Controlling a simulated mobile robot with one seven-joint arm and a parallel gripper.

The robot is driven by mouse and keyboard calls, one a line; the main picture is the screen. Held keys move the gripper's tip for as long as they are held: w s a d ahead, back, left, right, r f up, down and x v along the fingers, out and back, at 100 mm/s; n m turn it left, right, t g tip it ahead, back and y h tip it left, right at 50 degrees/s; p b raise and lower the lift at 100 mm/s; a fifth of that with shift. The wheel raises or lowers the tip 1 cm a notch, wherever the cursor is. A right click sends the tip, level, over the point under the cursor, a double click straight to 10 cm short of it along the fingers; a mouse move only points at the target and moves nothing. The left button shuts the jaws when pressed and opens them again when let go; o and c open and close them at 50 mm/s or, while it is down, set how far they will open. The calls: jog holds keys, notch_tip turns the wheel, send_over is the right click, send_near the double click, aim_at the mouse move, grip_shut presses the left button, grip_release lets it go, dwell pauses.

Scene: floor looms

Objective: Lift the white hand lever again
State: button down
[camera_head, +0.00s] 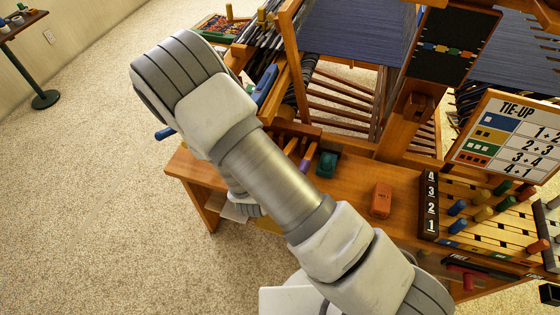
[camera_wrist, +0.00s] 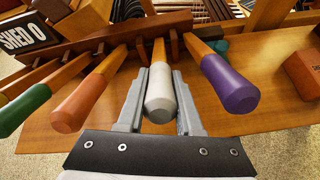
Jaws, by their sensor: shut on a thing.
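The white hand lever (camera_wrist: 160,94) is in the middle of the wrist view, a wooden shaft with a white grip that points toward the camera. My gripper (camera_wrist: 160,85) has one grey finger on each side of the white grip and is shut on it. In the head view my own arm covers the gripper and the white lever. An orange-brown lever (camera_wrist: 80,103) and a green lever (camera_wrist: 25,110) stand to the left, and a purple lever (camera_wrist: 230,83) stands close to the right.
A wooden rack (camera_wrist: 110,38) holds the lever shafts. A "SHED 0" sign (camera_wrist: 22,37) stands at the left. An orange block (camera_head: 381,200) and a dark green block (camera_head: 327,164) sit on the bench. The numbered peg board (camera_head: 490,215) and tie-up chart (camera_head: 508,138) are farther right.

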jog(key=shift+w+r, duration=0.1)
jog(key=shift+r, duration=0.05)
jog(key=c, duration=0.6)
grip_release()
jog(key=p+v, duration=0.1)
jog(key=v, duration=1.6)
jog(key=shift+s, duration=0.25)
